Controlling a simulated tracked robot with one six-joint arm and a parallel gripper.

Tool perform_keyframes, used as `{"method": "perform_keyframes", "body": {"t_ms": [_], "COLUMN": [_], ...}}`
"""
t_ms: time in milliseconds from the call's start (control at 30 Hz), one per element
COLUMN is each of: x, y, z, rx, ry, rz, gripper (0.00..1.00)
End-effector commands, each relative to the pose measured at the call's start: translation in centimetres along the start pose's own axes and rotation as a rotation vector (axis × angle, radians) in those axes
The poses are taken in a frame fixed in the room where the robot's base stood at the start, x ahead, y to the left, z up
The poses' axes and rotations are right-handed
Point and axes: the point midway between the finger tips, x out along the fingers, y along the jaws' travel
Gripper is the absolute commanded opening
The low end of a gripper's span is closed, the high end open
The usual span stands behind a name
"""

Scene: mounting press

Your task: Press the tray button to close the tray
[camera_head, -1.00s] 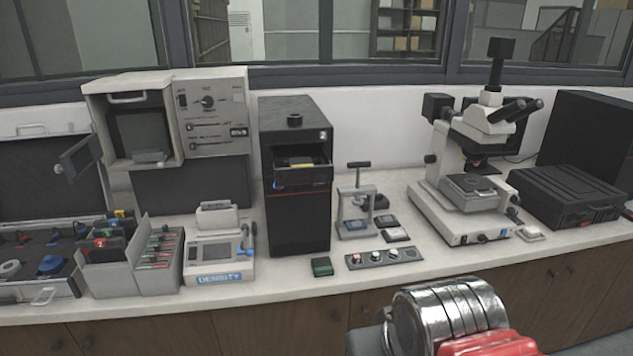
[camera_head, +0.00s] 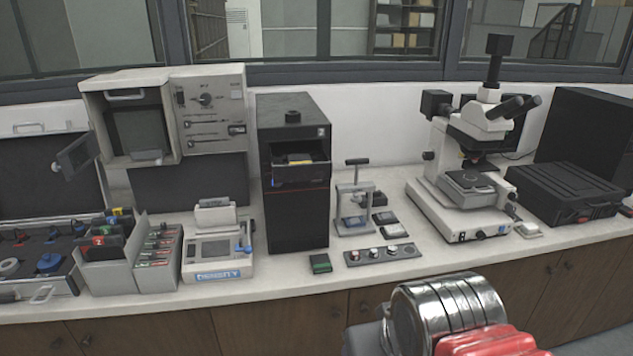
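A tall black tower unit (camera_head: 297,220) stands on the bench near the middle. Its tray (camera_head: 300,175) sticks out of an opening in the upper front, with a small yellowish item (camera_head: 299,160) in it. A tiny blue spot shows at the left of the tray front; I cannot tell if it is the tray button. A small grey hand press (camera_head: 354,200) with a T-shaped handle stands to the right of the tower. A strip with several round knobs (camera_head: 383,254) lies in front of that press. My silver and red arm part shows at the bottom right; my gripper's fingers are not in view.
A microscope (camera_head: 470,190) and a black case (camera_head: 565,195) stand on the right. A density meter (camera_head: 218,255) and a slide holder (camera_head: 160,262) are on the left. A small green-topped block (camera_head: 320,263) lies before the tower, near the bench edge.

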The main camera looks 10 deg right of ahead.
Motion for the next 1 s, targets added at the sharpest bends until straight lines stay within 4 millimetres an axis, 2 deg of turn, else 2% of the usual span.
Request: {"method": "perform_keyframes", "body": {"t_ms": [67, 767, 1000], "x": [0.0, 0.0, 0.0], "y": [0.0, 0.0, 0.0], "z": [0.0, 0.0, 0.0], "rx": [0.0, 0.0, 0.0], "ry": [0.0, 0.0, 0.0], "rz": [0.0, 0.0, 0.0], "gripper": [0.5, 0.0, 0.0]}}
